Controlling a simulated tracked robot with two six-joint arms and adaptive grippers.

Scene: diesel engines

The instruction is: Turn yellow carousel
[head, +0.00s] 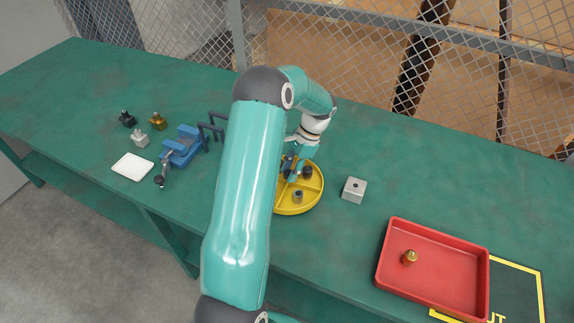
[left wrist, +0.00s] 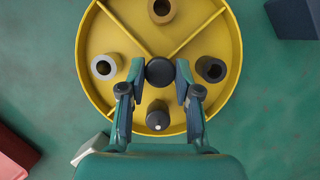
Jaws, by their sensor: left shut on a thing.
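The yellow carousel (head: 296,208) is a round, shallow tray with dividers on the green bench, partly hidden by my left arm in the head view. In the left wrist view the carousel (left wrist: 205,45) has a dark centre knob (left wrist: 160,72) and a ring-shaped or cylindrical part in each compartment, among them a grey one (left wrist: 105,66), a brown one (left wrist: 162,10) and a dark one (left wrist: 211,69). My left gripper (head: 292,168) reaches down over the carousel's middle. In the left wrist view its fingers (left wrist: 160,80) are on both sides of the centre knob, shut on it. My right gripper is not in view.
A grey block (head: 354,190) stands right of the carousel. A red tray (head: 433,270) with a brass part (head: 409,257) lies farther right. A blue vise (head: 183,146), small fittings (head: 140,138) and a white plate (head: 132,167) are at left. Mesh fencing stands behind the bench.

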